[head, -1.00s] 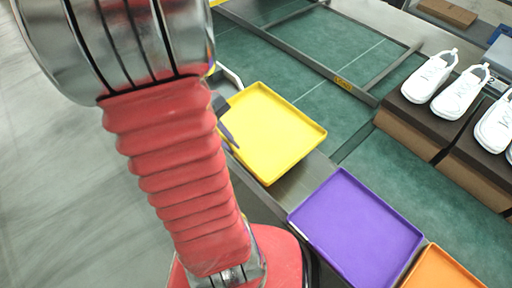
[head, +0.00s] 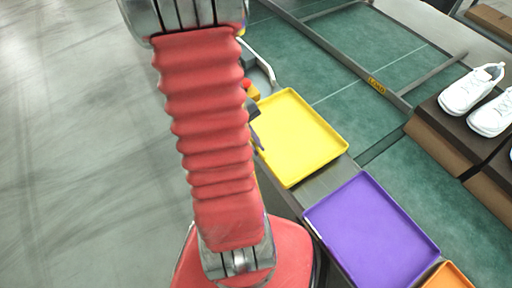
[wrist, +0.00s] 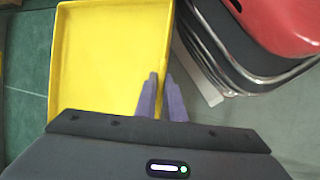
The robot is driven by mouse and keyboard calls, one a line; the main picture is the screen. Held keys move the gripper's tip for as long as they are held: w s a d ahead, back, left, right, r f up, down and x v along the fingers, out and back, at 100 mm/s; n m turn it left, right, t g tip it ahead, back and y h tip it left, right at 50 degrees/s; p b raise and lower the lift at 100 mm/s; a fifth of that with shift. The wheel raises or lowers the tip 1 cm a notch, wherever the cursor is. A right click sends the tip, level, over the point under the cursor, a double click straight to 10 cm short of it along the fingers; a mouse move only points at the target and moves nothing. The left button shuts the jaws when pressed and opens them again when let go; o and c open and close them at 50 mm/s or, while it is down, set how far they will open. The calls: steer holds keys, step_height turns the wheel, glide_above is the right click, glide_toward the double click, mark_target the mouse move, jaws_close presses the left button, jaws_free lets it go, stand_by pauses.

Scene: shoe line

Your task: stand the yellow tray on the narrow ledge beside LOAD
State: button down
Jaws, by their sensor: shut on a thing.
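The yellow tray (head: 298,138) lies about flat over the near edge of the green table, next to the purple tray. My gripper (head: 256,128) is at its left edge, mostly hidden behind my arm. In the wrist view, the two purple fingers (wrist: 161,88) are shut on the side wall of the yellow tray (wrist: 108,60). The LOAD label (head: 377,85) is on a grey metal bar beyond the tray. I cannot tell whether the tray touches the surface below it.
A purple tray (head: 370,228) and an orange tray (head: 448,277) lie along the near grey strip (head: 327,181). White shoes (head: 470,90) stand on brown boxes (head: 440,150) at right. Green surface is clear between the yellow tray and the bar. Open floor lies left.

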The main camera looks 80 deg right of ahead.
step_height(320, 180, down, 3)
steer(key=shift+f, duration=0.1)
stand_by(0.3)
steer(key=c, duration=1.8)
jaws_free()
steer(key=shift+c, duration=0.2)
steer(key=v, duration=1.2)
